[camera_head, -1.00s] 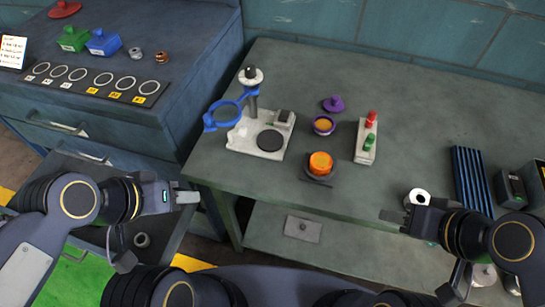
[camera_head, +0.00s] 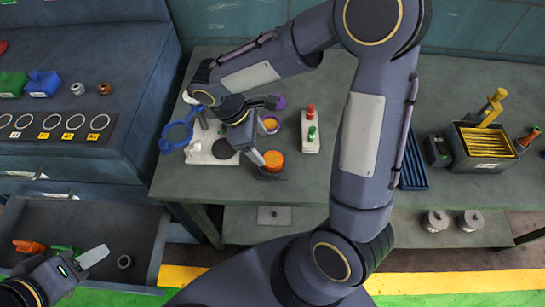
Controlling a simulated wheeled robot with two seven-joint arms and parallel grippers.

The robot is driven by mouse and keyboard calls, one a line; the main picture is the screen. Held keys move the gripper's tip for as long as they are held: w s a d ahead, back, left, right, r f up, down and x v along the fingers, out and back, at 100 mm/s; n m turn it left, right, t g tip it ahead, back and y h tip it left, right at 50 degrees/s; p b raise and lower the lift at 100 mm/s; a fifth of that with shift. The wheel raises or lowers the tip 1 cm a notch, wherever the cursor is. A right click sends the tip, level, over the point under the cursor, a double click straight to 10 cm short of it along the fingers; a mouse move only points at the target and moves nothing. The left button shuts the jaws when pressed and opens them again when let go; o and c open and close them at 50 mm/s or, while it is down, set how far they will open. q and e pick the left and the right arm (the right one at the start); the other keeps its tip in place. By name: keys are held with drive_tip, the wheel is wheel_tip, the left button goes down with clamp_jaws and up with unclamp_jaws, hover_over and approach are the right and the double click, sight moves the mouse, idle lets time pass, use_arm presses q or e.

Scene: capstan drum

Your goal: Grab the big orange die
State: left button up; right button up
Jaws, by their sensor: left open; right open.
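The orange round piece (camera_head: 273,159), the likely big orange die, sits on a small dark base (camera_head: 272,174) on the grey bench. My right gripper (camera_head: 262,132) is open. Its light fingertip hangs just left of the orange piece in the picture; I cannot tell whether they touch. My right arm reaches up over the bench and back down to it. My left gripper (camera_head: 86,264) is open and empty in front of the open drawer at lower left.
A blue ring magnifier (camera_head: 174,138) on a pale stand is left. A block with red and green pegs (camera_head: 311,142) is right. The drawer (camera_head: 145,225) holds an orange item (camera_head: 29,246).

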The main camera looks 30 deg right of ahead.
sight(270, 161)
drive_tip(key=p+x, duration=0.1)
drive_tip(key=x, duration=0.6)
drive_tip(key=shift+w+d+f, duration=0.1)
drive_tip(key=shift+d+f, duration=0.1)
drive_tip(key=shift+f, duration=0.05)
drive_tip(key=c, duration=1.4)
drive_tip(key=shift+c, duration=0.5)
drive_tip(key=shift+r, duration=0.1)
